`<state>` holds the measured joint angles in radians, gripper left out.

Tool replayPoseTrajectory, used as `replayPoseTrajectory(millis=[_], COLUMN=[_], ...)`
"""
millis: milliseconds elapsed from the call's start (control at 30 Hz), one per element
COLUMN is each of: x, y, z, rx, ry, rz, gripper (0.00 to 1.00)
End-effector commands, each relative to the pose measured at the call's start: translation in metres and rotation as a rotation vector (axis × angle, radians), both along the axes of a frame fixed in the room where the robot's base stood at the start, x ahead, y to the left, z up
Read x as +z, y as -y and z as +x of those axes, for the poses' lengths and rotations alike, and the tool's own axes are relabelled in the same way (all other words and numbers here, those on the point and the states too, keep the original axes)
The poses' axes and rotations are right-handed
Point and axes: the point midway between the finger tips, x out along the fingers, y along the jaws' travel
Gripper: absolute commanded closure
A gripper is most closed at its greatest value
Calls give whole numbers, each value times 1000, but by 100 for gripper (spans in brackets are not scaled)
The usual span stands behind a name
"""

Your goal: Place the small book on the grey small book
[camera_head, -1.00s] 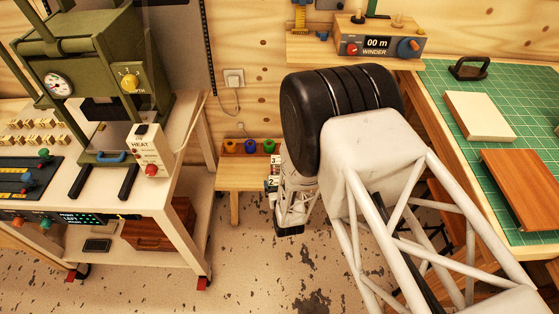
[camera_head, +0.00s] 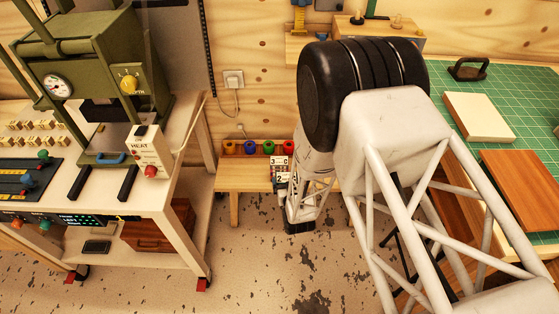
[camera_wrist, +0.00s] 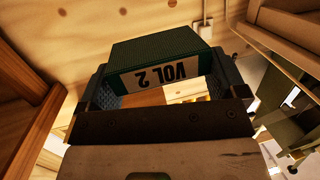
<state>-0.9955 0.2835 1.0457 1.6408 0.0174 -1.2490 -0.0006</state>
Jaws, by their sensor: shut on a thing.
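A dark green small book (camera_wrist: 155,48) with a cream label reading "VOL 2", upside down in the wrist view, sits between the two fingers of my gripper (camera_wrist: 160,72). My gripper is shut on it. I cannot make out a grey small book in either view.
A low wooden bench (camera_head: 240,178) with several coloured spools stands behind. At right, a green cutting mat (camera_head: 505,90) carries a cream block (camera_head: 478,116), a brown board (camera_head: 522,185) and a dark handled tool (camera_head: 468,69). A press cart (camera_head: 170,200) stands at left.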

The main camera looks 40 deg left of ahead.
Motion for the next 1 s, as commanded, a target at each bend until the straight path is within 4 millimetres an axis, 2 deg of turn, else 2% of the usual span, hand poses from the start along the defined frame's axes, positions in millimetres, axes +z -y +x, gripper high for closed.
replayPoseTrajectory(millis=[700,1000], x=[-11,-14], y=[-97,-121], z=[67,83], rx=[0,0], ry=[2,1], rz=[2,1], gripper=[34,34])
